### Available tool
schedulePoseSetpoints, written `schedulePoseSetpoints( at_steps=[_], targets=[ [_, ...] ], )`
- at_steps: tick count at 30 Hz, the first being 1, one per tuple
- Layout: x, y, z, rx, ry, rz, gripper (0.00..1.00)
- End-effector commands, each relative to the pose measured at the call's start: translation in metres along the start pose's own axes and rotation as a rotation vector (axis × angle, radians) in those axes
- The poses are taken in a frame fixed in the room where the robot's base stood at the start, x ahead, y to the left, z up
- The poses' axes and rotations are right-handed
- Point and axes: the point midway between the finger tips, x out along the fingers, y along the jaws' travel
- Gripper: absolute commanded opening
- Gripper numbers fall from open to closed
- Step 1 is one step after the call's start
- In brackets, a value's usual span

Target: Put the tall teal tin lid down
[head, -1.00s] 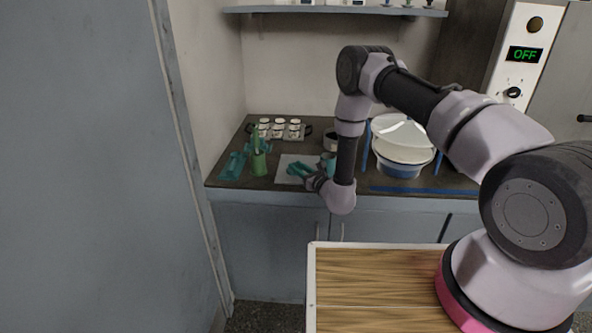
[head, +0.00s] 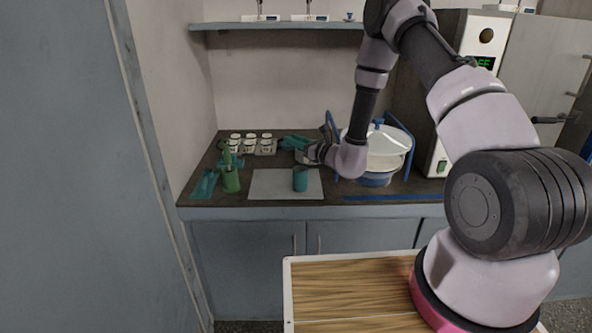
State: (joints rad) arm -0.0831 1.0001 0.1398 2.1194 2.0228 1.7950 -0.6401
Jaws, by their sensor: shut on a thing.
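The tall teal tin (head: 300,180) stands upright on the pale grey mat (head: 262,185) in the head view, with its top uncovered. My gripper (head: 287,142) is behind and above it, towards the back of the counter, pointing left. It is shut on the tall teal tin lid. The lid is teal like the fingers and too small here to separate clearly from them. I cannot tell whether the lid touches the counter.
A green cup with tools (head: 231,180) and a teal tray (head: 206,184) stand left of the mat. A rack of several white-topped jars (head: 250,145) is behind. A white-lidded blue sieve pan (head: 377,160) stands right, close to my wrist.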

Motion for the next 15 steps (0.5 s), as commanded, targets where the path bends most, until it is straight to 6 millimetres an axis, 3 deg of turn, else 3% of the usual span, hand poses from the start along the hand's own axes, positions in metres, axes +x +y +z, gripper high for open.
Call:
schedulePoseSetpoints(
  at_steps=[3,6,15],
  targets=[
    [-0.021,-0.016,0.018,-0.002,0.000,0.015,0.00],
    [-0.030,-0.021,0.022,-0.002,0.001,0.026,0.00],
    [-0.033,-0.021,-0.025,-0.002,0.004,0.032,0.00]
  ],
)
